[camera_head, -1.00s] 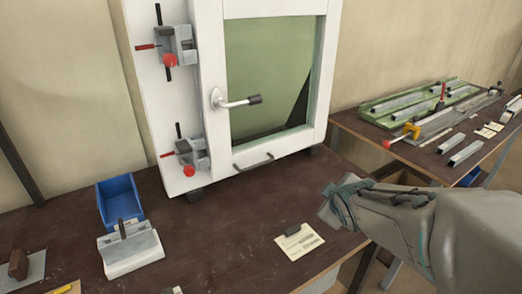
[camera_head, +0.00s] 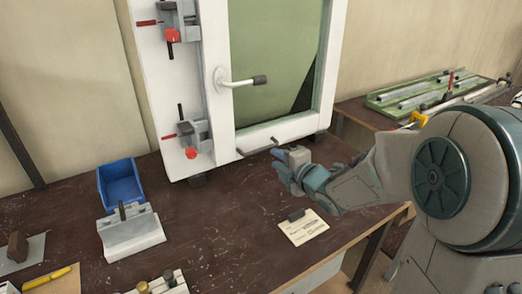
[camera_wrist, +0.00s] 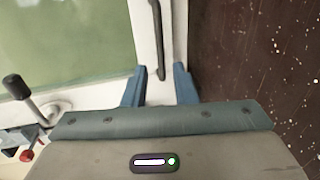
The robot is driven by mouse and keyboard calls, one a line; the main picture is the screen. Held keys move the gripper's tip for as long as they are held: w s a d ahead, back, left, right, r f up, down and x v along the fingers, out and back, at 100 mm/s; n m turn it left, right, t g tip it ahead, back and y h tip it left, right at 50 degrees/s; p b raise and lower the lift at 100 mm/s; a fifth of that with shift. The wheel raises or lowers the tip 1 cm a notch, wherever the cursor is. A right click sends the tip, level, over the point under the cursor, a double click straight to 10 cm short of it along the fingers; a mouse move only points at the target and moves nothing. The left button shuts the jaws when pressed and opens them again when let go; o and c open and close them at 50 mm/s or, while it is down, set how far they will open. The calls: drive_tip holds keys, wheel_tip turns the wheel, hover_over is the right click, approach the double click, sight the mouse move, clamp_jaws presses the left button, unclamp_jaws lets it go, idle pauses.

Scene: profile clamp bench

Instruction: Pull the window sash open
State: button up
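The window sash (camera_head: 277,127) has a white frame around a green pane (camera_head: 270,60) and stands upright in its mount at the back of the bench. It looks closed. Its lever handle (camera_head: 243,82) with a dark grip points sideways to the right. A grey pull bar (camera_head: 257,148) sits on the sash's bottom rail. My gripper (camera_head: 281,160) is in front of the bar, near its right end. In the wrist view, the open blue fingers (camera_wrist: 159,72) stand either side of the near end of the bar (camera_wrist: 157,35). Contact with it cannot be told.
Two clamps (camera_head: 178,22) (camera_head: 195,135) with red knobs are on the post left of the sash. A side table with a green tray (camera_head: 385,102) stands at right.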

sight(262, 150)
drive_tip(key=x, duration=0.9)
drive_tip(key=shift+w+a, duration=0.1)
drive_tip(key=shift+w, duration=0.05)
clamp_jaws()
